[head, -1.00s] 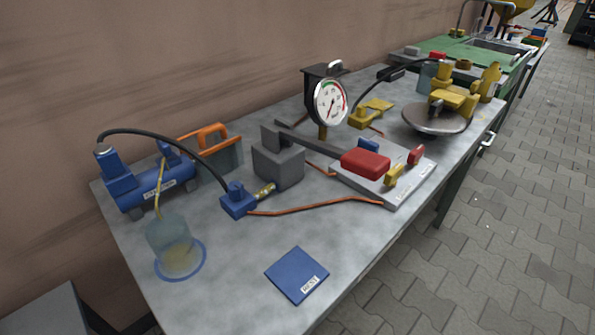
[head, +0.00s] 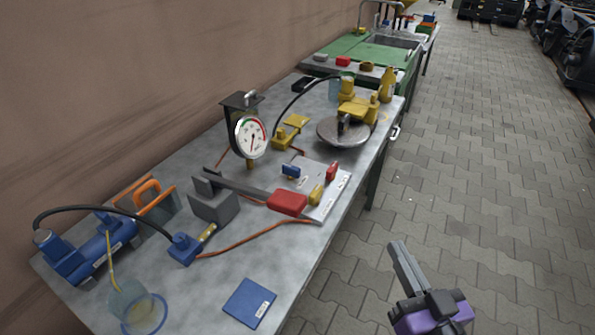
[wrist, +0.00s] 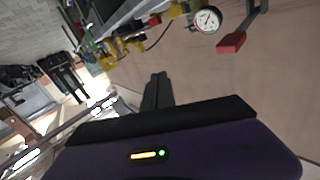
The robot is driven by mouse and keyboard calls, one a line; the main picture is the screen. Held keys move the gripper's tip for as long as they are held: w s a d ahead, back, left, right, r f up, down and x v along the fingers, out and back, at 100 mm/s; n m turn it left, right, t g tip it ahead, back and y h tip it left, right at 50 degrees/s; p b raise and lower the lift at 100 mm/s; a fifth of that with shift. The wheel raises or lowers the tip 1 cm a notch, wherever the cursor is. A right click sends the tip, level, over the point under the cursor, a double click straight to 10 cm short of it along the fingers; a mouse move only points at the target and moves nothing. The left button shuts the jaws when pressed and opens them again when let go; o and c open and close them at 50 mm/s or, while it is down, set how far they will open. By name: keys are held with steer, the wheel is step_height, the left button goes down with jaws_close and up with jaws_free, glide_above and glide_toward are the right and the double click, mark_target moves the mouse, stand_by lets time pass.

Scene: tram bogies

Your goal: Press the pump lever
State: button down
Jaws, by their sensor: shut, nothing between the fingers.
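The pump lever is a dark grey bar (head: 240,187) with a red handle (head: 287,203). It runs from a grey block (head: 213,207) to the near left corner of the light grey plate (head: 329,205). In the wrist view the red handle (wrist: 231,43) shows at upper right, apart from my fingers. My gripper (head: 398,248), purple with dark fingers, is at lower right in the head view, apart from the lever. It is shut and empty, and its fingertips (wrist: 158,78) meet in the wrist view.
A round gauge (head: 251,137) stands behind the lever. A blue pump (head: 95,250), a blue valve (head: 184,248) and a blue pad (head: 249,302) are at left and front. A yellow device (head: 357,110) is at the back. The paved floor (head: 455,180) right of the bench is clear.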

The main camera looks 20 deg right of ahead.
steer(key=w+d+r+n+g+y+p, duration=0.1)
steer(key=w+r+n+y+p, duration=0.4)
steer(key=w+r+p, duration=0.75)
steer(key=s+a+n+g+y+b, duration=0.3)
steer(key=a+n+g+y, duration=0.2)
steer(key=a+n+y, duration=0.1)
steer(key=shift+a+r+g+y, duration=0.4)
steer(key=shift+a+y, duration=0.2)
steer(key=shift+a, duration=0.35)
steer(key=shift+w, duration=0.15)
glide_above(298, 199)
steer(key=f, duration=0.3)
steer(key=shift+w+a+f+p, duration=0.25)
steer(key=shift+a+f+p, duration=0.05)
steer(key=shift+f+p, duration=0.1)
steer(key=f, duration=0.3)
steer(key=shift+s+d+f, duration=0.1)
steer(key=shift+s+d, duration=0.1)
steer(key=shift+f, duration=0.4)
